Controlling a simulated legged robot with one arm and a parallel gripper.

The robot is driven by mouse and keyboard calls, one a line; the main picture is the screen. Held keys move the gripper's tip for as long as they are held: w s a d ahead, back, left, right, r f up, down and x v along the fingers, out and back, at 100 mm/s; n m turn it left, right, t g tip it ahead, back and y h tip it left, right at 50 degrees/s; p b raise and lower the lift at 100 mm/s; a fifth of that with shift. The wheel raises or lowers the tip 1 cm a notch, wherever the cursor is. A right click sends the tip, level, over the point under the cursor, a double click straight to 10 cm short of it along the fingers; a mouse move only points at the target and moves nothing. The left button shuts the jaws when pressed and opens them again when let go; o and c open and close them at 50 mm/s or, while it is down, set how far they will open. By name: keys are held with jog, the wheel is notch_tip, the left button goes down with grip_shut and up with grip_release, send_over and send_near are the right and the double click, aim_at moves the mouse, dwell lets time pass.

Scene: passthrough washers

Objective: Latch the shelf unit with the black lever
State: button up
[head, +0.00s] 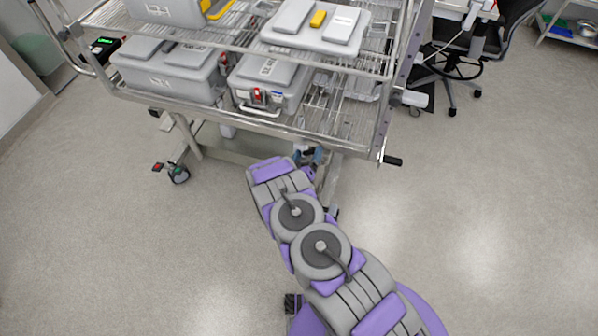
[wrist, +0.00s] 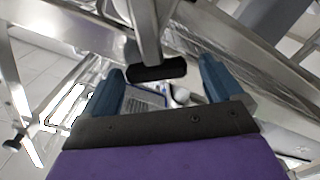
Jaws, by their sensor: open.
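The metal wire shelf unit (head: 200,113) stands on a wheeled cart ahead of me in the head view. A black lever (head: 393,160) sticks out to the right at its lower front right corner. In the wrist view, a black-ended lever (wrist: 157,72) on a metal bar appears between my fingers, apparently the same one; I cannot tell how far beyond them it is. My gripper (head: 309,155) is low by the front edge of the shelf, left of the lever in the head view and partly hidden by my arm. In the wrist view its blue fingers (wrist: 162,80) are apart and hold nothing.
Grey lidded cases (head: 170,70) and a case with a red latch (head: 265,95) sit on the lower shelf. Another grey case (head: 315,25) lies above. A cart wheel (head: 178,174) stands at left. An office chair (head: 460,50) is behind right. The floor at right is clear.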

jog(key=p+v, duration=0.2)
jog(key=v, duration=1.4)
jog(key=shift+a, duration=0.2)
jog(key=shift+s, duration=0.15)
